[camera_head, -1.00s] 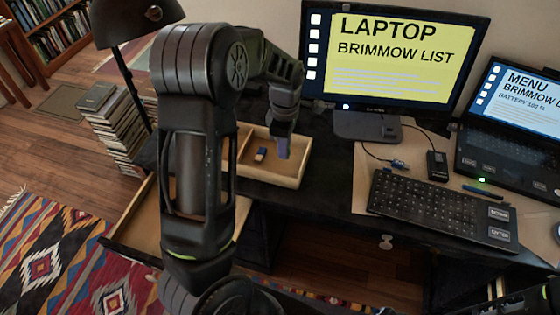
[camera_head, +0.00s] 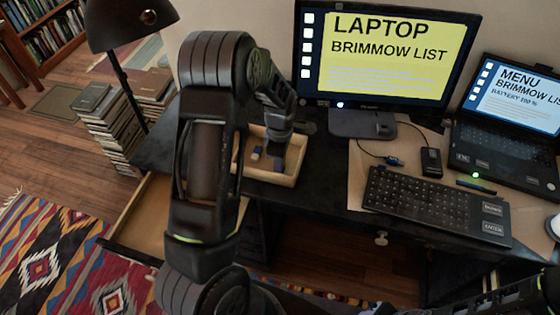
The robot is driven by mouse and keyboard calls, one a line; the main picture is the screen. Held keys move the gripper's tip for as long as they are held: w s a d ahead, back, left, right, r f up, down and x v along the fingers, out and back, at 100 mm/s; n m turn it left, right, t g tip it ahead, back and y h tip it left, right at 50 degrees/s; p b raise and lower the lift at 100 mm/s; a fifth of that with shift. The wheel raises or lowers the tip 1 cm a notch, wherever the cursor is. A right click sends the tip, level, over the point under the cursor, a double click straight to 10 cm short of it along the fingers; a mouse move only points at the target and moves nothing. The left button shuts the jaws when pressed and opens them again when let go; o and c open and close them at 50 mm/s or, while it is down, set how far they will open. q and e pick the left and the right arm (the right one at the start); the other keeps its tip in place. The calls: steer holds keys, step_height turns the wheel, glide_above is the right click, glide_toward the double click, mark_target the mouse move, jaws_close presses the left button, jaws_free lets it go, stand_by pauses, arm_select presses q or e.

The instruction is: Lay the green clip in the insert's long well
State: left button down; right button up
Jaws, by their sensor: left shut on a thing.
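The wooden insert (camera_head: 264,177) is a shallow pale tray on the dark desk, partly hidden behind my left arm. My left gripper (camera_head: 277,158) points down into the tray's right part, close to its floor. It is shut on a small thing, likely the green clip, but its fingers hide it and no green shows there. Whether the held thing touches the floor I cannot tell. My right gripper is not clearly in view; part of my right arm shows at the lower right.
A monitor (camera_head: 385,60) stands behind and right of the tray. A keyboard (camera_head: 435,203), a small black box (camera_head: 430,162) and a laptop (camera_head: 510,140) are farther right. An open drawer (camera_head: 140,215) juts out below the desk at left. A lamp (camera_head: 130,25) leans in at left.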

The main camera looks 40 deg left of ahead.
arm_select(q)
steer(key=shift+f, duration=0.15)
steer(key=c, duration=1.4)
jaws_free()
steer(key=shift+o, duration=0.2)
step_height(320, 180, up, 12)
steer(key=b, duration=0.1)
steer(key=shift+r, duration=0.2)
